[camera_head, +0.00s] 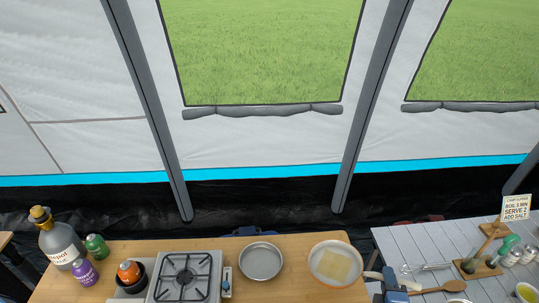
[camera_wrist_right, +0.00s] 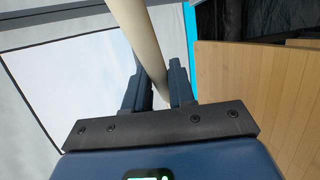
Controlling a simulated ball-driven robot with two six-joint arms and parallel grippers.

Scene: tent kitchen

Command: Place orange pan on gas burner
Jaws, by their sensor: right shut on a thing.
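The orange pan (camera_head: 318,270) shows at the right end of the wooden table in the head view, with a thin orange rim and a pale inside. I cannot tell whether it rests on the table or hangs just above it. My right gripper (camera_head: 388,285) is at its right side, shut on its cream handle (camera_wrist_right: 138,35), which passes between the two dark fingers (camera_wrist_right: 160,92) in the right wrist view. The gas burner (camera_head: 186,277) sits left of the pan, its black grate bare. My left gripper is not in view.
A grey metal pan (camera_head: 261,261) lies between burner and orange pan. Left of the burner stand an orange-topped item (camera_head: 129,271) in a black bowl, a purple bottle (camera_head: 85,272), a green can (camera_head: 96,245) and a large bottle (camera_head: 60,245). A slatted grey table (camera_head: 425,240) holds utensils and jars.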

